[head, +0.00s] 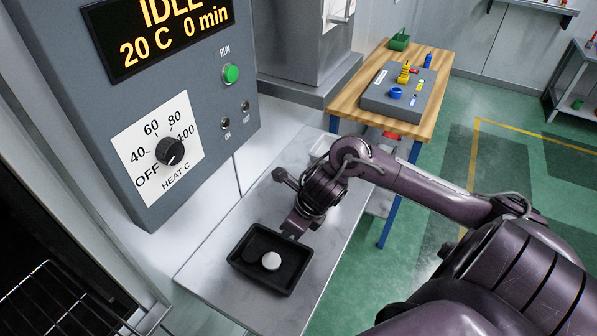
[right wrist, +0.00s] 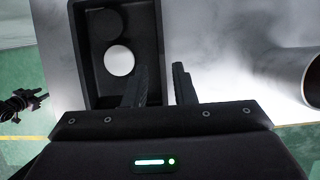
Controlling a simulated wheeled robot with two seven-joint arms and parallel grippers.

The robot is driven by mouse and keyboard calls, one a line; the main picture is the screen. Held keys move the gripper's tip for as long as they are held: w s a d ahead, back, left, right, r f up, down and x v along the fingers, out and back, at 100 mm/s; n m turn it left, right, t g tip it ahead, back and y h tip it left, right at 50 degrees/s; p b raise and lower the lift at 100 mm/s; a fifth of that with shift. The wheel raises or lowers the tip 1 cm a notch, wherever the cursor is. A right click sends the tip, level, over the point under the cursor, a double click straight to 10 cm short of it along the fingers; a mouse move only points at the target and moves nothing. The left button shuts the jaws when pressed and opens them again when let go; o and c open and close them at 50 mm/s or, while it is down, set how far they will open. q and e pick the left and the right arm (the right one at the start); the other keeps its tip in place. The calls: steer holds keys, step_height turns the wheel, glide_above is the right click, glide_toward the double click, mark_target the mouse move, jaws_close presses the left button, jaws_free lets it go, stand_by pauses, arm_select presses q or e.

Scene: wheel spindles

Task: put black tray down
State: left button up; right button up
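The black tray (head: 240,264) is a shallow rectangular tray resting flat on the pale marbled counter (head: 210,269). It holds a white round piece (head: 271,261) and a dark round shape that is hard to make out. My right gripper (head: 290,234) is low at the tray's far right rim. In the right wrist view the two fingers of my right gripper (right wrist: 160,72) stand apart, one inside the tray (right wrist: 158,35) and one outside its wall, with bright counter showing between wall and outer finger. My left gripper is not seen in the head view.
A grey control box (head: 190,100) with a dial and green button stands left of the counter. An oven-like opening with a wire rack (head: 45,300) is at lower left. A wooden table (head: 440,80) with a grey block (head: 400,95) stands beyond.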

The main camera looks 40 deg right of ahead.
steer(key=v, duration=0.5)
steer(key=shift+s+r+b, duration=0.2)
steer(key=shift+r+b, duration=0.1)
steer(key=shift+r, duration=0.1)
